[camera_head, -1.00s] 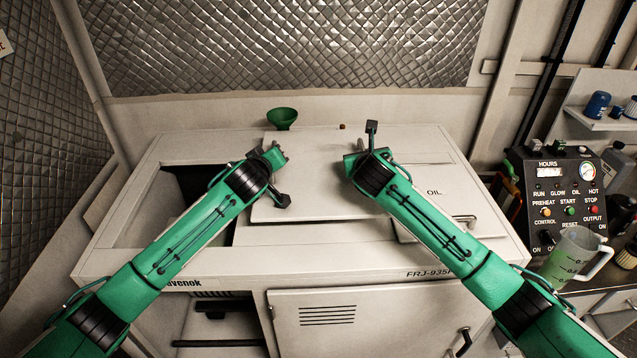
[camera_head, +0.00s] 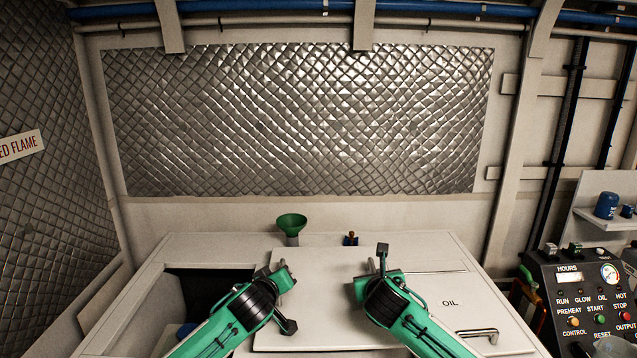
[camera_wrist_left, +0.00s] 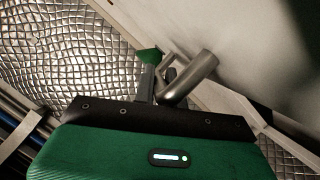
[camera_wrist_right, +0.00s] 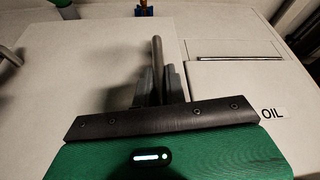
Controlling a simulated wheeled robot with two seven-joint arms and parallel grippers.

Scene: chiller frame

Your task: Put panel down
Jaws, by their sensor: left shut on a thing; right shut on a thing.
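The panel (camera_head: 325,300) is a flat pale plate over the middle of the machine top, right of a dark opening (camera_head: 210,283). My left gripper (camera_head: 287,290) is shut at its left side; in the left wrist view a round metal handle (camera_wrist_left: 190,80) shows at the fingers. My right gripper (camera_head: 372,280) is shut at its right side, on an upright handle bar (camera_wrist_right: 157,65) in the right wrist view. The panel seems to lie flat. I cannot tell whether it touches the surface below. Its front part is partly hidden by my arms.
A green funnel (camera_head: 291,224) and a small brown-and-blue item (camera_head: 351,239) stand at the back edge. An OIL hatch (camera_head: 435,285) with a metal handle (camera_head: 477,334) lies right of the panel. A control box (camera_head: 588,300) stands further right. A quilted wall rises behind.

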